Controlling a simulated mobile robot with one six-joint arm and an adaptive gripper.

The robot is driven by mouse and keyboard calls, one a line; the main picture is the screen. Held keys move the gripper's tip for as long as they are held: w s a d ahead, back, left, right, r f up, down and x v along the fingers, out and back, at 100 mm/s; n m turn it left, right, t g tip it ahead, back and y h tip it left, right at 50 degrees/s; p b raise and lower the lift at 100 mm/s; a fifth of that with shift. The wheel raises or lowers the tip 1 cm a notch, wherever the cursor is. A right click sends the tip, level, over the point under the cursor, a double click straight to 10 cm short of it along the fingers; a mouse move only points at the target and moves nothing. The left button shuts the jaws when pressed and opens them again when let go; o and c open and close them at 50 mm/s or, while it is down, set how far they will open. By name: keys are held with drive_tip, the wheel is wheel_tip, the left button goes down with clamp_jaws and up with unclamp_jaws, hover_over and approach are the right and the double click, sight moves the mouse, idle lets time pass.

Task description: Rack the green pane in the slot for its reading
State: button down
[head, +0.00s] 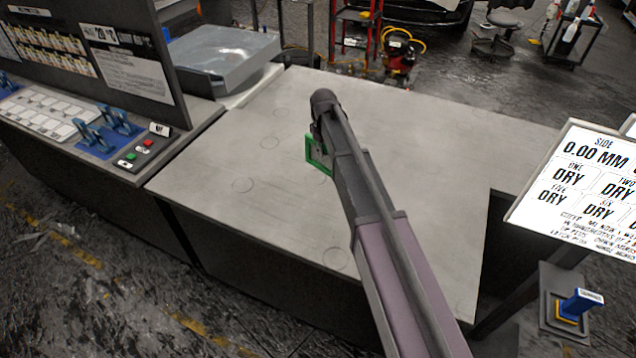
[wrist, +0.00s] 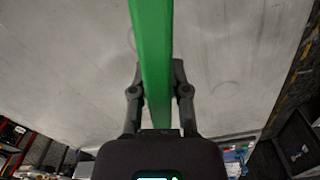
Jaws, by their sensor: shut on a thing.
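The green pane (wrist: 152,45) stands edge-on between the two fingers of my gripper (wrist: 158,90) in the wrist view, and the gripper is shut on it. In the head view a green-edged corner of the pane (head: 311,160) shows left of my arm, over the grey table (head: 240,150). My arm hides the rest of the pane and the fingers there. A white display (head: 585,190) at the right reads "SIDE 0.00 MM" with several boxes marked "DRY"; part of it is cut off.
Blue upright holders (head: 92,136) stand on a left bench beside a white gridded tray (head: 38,112) and a panel with red and green buttons (head: 140,150). A grey basin (head: 225,55) is behind. A small blue block (head: 582,300) sits on a stand lower right. The tabletop is mostly clear.

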sight(331, 171)
drive_tip(key=shift+s, duration=0.15)
drive_tip(key=s+d+f+n+b, duration=0.1)
drive_tip(key=s+f+b, duration=0.1)
drive_tip(key=s, duration=0.7)
drive_tip(key=s+d+f+n+b, duration=0.1)
drive_tip(key=s+f+n+b, duration=0.1)
drive_tip(key=s, duration=0.7)
drive_tip(key=shift+s+d+n, duration=0.15)
drive_tip(key=shift+d+n, duration=0.15)
drive_tip(key=shift+d, duration=0.1)
drive_tip(key=shift+f, duration=0.1)
drive_tip(key=w+f+b, duration=0.1)
drive_tip(key=w, duration=1.3)
drive_tip(key=shift+w+f+b, duration=0.2)
drive_tip(key=shift+w+b, duration=0.15)
drive_tip(key=shift+w, duration=0.05)
drive_tip(key=shift+d, duration=0.1)
drive_tip(key=shift+w, duration=0.3)
drive_tip(key=shift+w+f+b, duration=0.35)
drive_tip(key=shift+f+b, duration=1.5)
